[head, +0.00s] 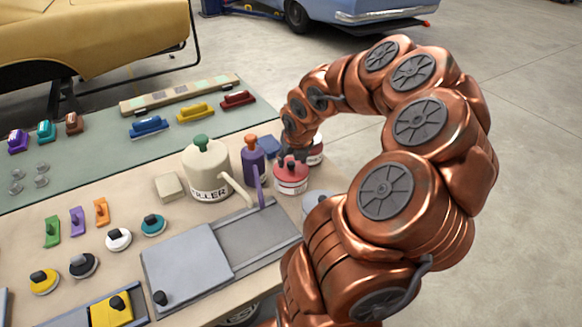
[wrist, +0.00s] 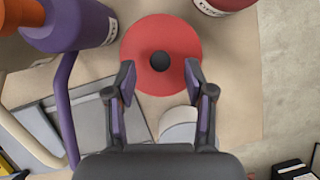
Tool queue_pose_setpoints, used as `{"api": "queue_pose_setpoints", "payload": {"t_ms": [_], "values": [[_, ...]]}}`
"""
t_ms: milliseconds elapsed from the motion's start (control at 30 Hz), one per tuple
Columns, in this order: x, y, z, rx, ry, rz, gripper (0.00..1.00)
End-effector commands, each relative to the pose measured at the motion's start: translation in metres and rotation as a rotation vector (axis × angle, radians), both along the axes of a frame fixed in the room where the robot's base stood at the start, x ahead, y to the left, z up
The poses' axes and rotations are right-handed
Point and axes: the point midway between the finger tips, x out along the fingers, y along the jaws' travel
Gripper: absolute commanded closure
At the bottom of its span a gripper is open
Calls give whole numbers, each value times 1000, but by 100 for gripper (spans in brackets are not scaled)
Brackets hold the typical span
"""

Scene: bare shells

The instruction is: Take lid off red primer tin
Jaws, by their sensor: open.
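The red primer tin (head: 291,180) stands near the right edge of the bench in the head view, its pale label facing out. Its round red lid with a black knob (wrist: 160,56) is seen from above in the wrist view. My gripper (wrist: 160,78) is open, its two fingers apart on either side of the near part of the lid, with the knob a little beyond the fingertips. In the head view my gripper (head: 292,160) is over the tin and partly hides the lid. Nothing is between the fingers but the view of the lid.
A purple bottle with an orange cap (head: 254,160) stands close left of the tin. A second red-and-white tin (head: 316,149) stands behind it. A grey round item (head: 317,201) lies in front. A cream filler can (head: 207,172) and grey trays (head: 188,267) are further left.

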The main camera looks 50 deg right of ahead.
Motion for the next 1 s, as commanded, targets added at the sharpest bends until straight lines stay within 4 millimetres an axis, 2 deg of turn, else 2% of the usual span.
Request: {"api": "queue_pose_setpoints", "payload": {"t_ms": [300,600,1000], "values": [[7,-5,-18,-3,-1,-1,47],[7,-5,-19,-2,-2,0,48],[7,-5,-19,-2,-2,0,89]]}}
